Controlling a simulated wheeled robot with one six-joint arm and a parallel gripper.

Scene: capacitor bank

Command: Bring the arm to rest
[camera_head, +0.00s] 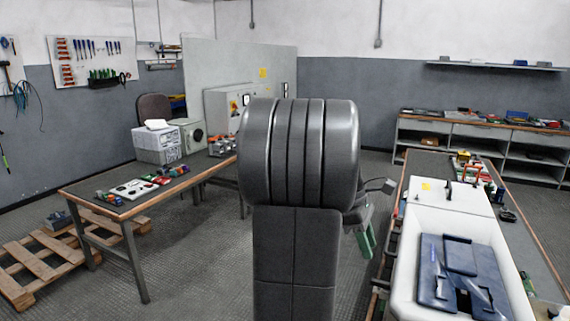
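My arm stands in the middle of the view, with its dark grey rounded joint and upright link hiding much of what lies behind. Past its right side, part of what looks like my gripper (366,238) shows, with greenish finger-like parts pointing down. It is over the floor gap just left of the right-hand workbench. The rest of the gripper is hidden behind my arm, so its opening and anything in it cannot be made out.
A workbench (184,183) with tools and boxes stands at left, with wooden pallets (50,250) beside it. At right, a long bench (536,246) carries a white case (408,262) with dark blue parts. Shelving (492,134) lines the back wall. Floor is clear between the benches.

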